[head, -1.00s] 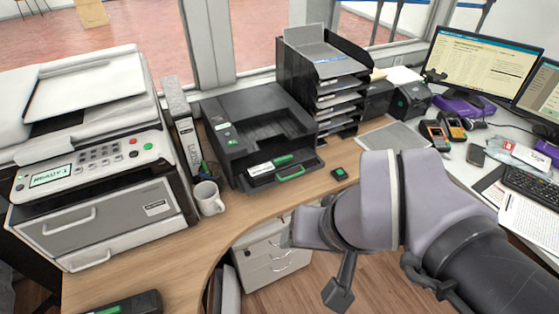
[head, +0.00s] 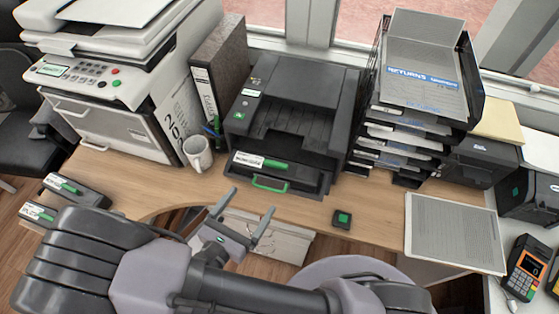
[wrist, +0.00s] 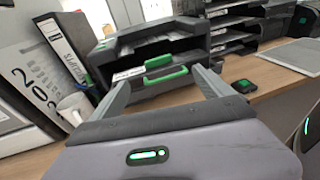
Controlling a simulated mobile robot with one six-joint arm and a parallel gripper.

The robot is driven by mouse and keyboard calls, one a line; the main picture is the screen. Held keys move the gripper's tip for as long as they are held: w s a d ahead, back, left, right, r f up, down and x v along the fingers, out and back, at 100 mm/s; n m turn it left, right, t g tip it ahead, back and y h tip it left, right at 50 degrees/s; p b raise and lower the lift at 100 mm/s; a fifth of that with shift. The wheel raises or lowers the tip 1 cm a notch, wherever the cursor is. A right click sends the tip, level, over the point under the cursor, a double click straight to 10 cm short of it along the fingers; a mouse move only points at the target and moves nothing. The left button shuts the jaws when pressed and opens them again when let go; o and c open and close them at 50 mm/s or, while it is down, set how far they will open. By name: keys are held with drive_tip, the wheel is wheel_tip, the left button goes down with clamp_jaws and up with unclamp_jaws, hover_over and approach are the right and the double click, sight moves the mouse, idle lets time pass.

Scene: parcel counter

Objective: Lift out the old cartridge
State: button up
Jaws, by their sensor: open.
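The old cartridge (head: 262,162) sits in the open front of the dark printer (head: 297,95). It has a white label, a green strip and a green handle (head: 270,184) at its front. The handle also shows in the wrist view (wrist: 166,76). My gripper (head: 253,200) is open and empty, in front of and a little below the cartridge in the head view. In the wrist view the handle appears between the two fingers, still beyond the tips. The cartridge's rear is hidden inside the printer.
A white mug (head: 198,153) and a binder (head: 222,62) stand left of the printer. A tray stack (head: 425,85) stands right. A small black block with a green top (head: 342,219) lies on the counter. Two more cartridges (head: 77,190) lie at the left.

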sight(275, 166)
drive_tip(key=b+x, duration=0.3)
drive_tip(key=x, duration=1)
drive_tip(key=shift+w+a+b, duration=0.1)
drive_tip(key=shift+a+b, duration=0.1)
drive_tip(key=shift+b, duration=0.2)
clamp_jaws()
